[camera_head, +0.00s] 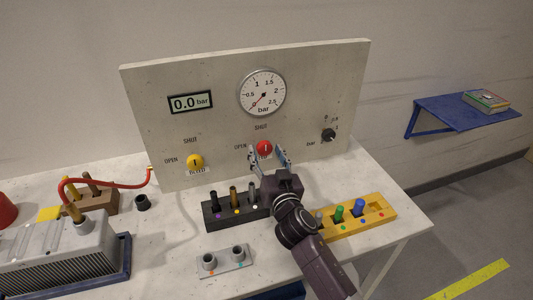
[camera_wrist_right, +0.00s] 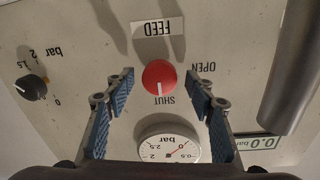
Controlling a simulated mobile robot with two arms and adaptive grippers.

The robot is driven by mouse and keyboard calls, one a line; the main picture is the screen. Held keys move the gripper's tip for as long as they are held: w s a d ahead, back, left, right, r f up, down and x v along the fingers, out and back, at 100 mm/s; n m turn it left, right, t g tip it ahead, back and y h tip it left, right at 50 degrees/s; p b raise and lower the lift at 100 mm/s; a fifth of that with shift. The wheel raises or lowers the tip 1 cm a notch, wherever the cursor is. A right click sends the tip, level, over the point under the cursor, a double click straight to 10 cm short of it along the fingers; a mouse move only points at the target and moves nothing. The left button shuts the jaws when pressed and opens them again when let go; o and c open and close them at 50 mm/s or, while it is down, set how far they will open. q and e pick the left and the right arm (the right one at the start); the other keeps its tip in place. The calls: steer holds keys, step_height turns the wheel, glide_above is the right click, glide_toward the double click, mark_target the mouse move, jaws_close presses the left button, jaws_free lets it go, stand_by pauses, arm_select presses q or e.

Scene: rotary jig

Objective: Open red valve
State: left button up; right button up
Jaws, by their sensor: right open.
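The red valve (camera_head: 264,148) is a round knob on the upright panel, between the labels OPEN on its left and SHUT above. In the right wrist view, which is upside down, the red knob (camera_wrist_right: 159,77) has its white mark pointing to SHUT. My right gripper (camera_head: 269,157) is open in front of the knob. In the wrist view its blue-padded fingers stand to either side of the knob, with visible gaps. Contact with the knob cannot be seen. My left gripper is not in view.
A yellow valve (camera_head: 195,161) sits left on the panel, a black knob (camera_head: 328,135) right. The dial gauge (camera_head: 262,92) and display (camera_head: 191,102) read about zero. A black block (camera_head: 235,219) and a yellow block (camera_head: 382,211) with pegs stand below, near my right arm.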

steer(key=c, duration=1.2)
steer(key=shift+o, duration=0.2)
steer(key=shift+n, duration=0.3)
steer(key=n+b, duration=0.1)
steer(key=n, duration=0.2)
steer(key=shift+f+n, duration=0.1)
steer(key=shift+n, duration=0.2)
steer(key=n, duration=0.4)
steer(key=shift+n+t+b, duration=0.3)
steer(key=shift+n, duration=0.1)
steer(key=n+y, duration=0.1)
steer(key=n, duration=0.3)
steer(key=shift+n, duration=0.4)
steer(key=n, duration=0.4)
steer(key=shift+n, duration=0.4)
